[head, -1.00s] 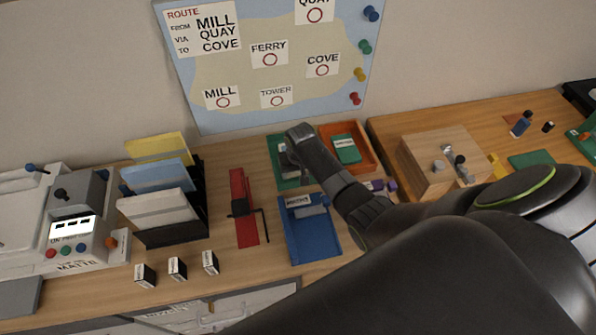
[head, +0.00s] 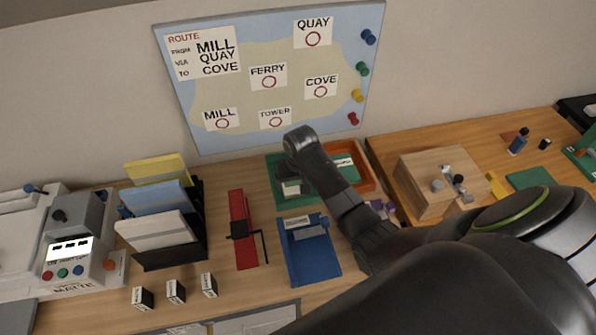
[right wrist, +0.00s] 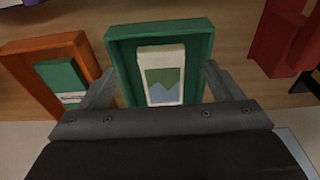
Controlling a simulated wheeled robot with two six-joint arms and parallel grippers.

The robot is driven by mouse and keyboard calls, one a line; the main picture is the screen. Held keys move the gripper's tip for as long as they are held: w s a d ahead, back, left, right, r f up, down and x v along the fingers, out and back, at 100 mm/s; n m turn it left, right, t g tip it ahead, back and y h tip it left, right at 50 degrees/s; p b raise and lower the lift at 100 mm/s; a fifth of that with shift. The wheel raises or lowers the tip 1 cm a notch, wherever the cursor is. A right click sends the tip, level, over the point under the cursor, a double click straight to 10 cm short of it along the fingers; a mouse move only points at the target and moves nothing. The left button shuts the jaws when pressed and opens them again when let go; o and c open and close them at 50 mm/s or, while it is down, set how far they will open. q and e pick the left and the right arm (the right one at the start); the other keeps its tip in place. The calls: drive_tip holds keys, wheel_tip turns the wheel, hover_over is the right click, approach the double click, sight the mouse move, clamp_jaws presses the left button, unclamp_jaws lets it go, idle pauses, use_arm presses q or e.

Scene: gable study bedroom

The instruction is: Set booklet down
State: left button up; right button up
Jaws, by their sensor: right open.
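A white booklet (right wrist: 163,78) with a green and blue landscape picture lies in the green tray (right wrist: 119,55) in the right wrist view. My right gripper (right wrist: 160,72) is open, with one finger on each side of the booklet and a gap to each. In the head view my right gripper (head: 290,184) is over the green tray (head: 276,163), and my arm hides much of it. My left gripper is not in view.
An orange tray (head: 366,181) with a green booklet stands right of the green tray. A blue tray (head: 310,268) is in front, a red holder (head: 242,230) to the left. A wooden box (head: 425,185) stands right. Three small labelled blocks (head: 176,291) stand near the front edge.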

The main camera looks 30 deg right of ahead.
drive_tip(key=shift+s+r, duration=0.15)
drive_tip(key=shift+r, duration=1.15)
drive_tip(key=shift+s+r, duration=0.1)
drive_tip(key=shift+r, duration=1.15)
